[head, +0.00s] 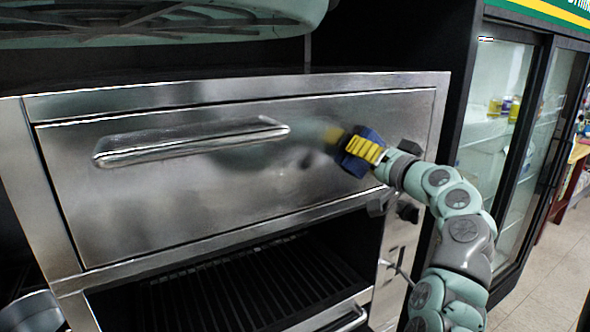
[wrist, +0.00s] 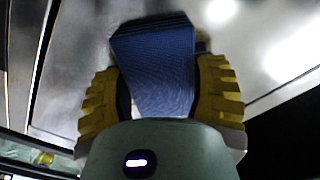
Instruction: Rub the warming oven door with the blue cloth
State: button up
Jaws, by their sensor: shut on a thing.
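The warming oven door (head: 200,190) is a steel panel with a bar handle (head: 190,140) in the head view. It is shut. My gripper (head: 362,152) is at the door's right part, right of the handle. Its yellow fingers are shut on the blue cloth (head: 350,163). In the wrist view the blue cloth (wrist: 155,65) stands folded between the yellow fingers of my gripper (wrist: 160,95), its far edge against or very near the steel door (wrist: 90,18). I cannot tell whether it touches. A blurred yellow and dark reflection of the gripper shows on the door.
Below the door is an open dark bay with a slatted rack (head: 240,285). Knobs (head: 408,212) sit on the panel at its right. A glass-door fridge (head: 495,120) stands to the right. A pale green rounded thing (head: 150,22) hangs above the oven.

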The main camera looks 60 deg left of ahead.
jog(key=shift+w+f+b, duration=0.25)
jog(key=shift+w+b, duration=0.5)
jog(key=shift+w+r+b, duration=0.15)
jog(key=shift+w+b, duration=0.85)
jog(key=shift+w, duration=0.1)
jog(key=shift+w+d+b, duration=0.15)
jog(key=shift+w+b, duration=0.8)
jog(key=shift+b, duration=0.1)
jog(key=shift+w+d+b, duration=0.1)
jog(key=shift+w+b, duration=0.8)
jog(key=shift+b, duration=0.1)
jog(key=shift+b, duration=0.35)
